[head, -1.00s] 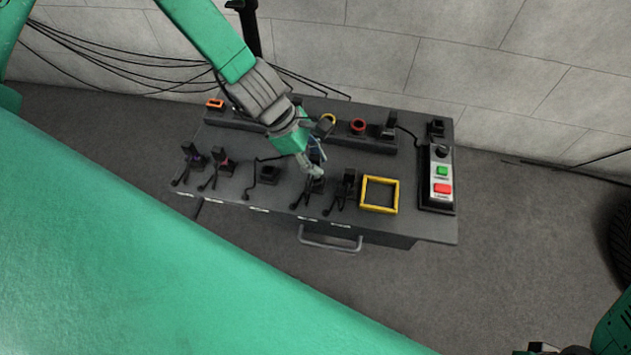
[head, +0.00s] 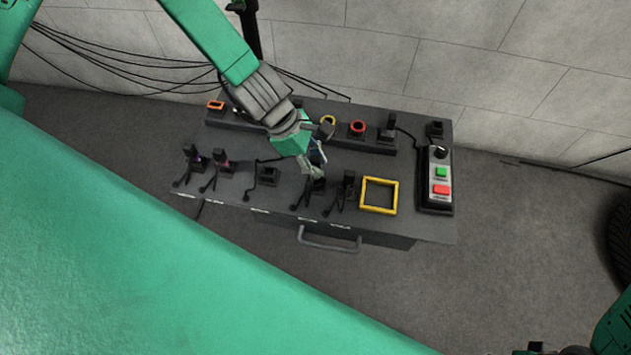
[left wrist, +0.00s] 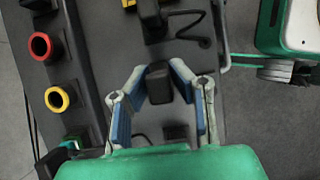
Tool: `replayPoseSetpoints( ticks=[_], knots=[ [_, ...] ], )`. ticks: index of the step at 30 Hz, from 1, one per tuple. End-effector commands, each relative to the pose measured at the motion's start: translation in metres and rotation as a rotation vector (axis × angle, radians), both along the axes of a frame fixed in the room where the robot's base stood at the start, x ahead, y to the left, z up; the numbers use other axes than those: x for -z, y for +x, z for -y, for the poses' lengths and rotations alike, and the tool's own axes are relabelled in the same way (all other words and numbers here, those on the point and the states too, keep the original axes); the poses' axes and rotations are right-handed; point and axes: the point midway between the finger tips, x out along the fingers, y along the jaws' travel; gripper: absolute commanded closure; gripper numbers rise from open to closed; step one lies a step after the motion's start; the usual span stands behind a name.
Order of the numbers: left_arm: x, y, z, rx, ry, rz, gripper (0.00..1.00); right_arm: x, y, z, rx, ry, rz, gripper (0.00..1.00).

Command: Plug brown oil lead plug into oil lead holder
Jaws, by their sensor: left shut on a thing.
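My left gripper (head: 314,172) reaches down over the front row of the grey console. In the left wrist view its blue-padded fingers (left wrist: 163,100) stand on both sides of a dark plug (left wrist: 158,84) and are shut on it. This plug (head: 317,185) is in the front row, partly hidden by the fingers in the head view; whether it is seated I cannot tell. Its brown marking does not show. I cannot tell which fixture is the oil lead holder. My right gripper (head: 545,348) shows only as dark parts at the bottom edge; its jaws cannot be made out.
Another dark plug (head: 348,183) and a yellow square frame (head: 379,181) are right of the gripper. A low dark socket (head: 267,174) is to its left. Red (head: 357,127) and yellow (head: 328,119) rings sit behind. A button box (head: 440,178) is at the right.

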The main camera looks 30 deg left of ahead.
Motion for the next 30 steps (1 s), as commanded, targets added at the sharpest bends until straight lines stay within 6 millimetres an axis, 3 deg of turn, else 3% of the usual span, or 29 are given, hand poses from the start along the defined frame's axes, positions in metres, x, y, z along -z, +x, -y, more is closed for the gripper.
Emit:
replayPoseSetpoints(
  ticks=[30],
  knots=[
    [0.023,0.0,0.0,0.0,0.0,0.0,1.0,0.014,0.0,0.0,0.0,0.0,0.0,0.6]
  ],
)
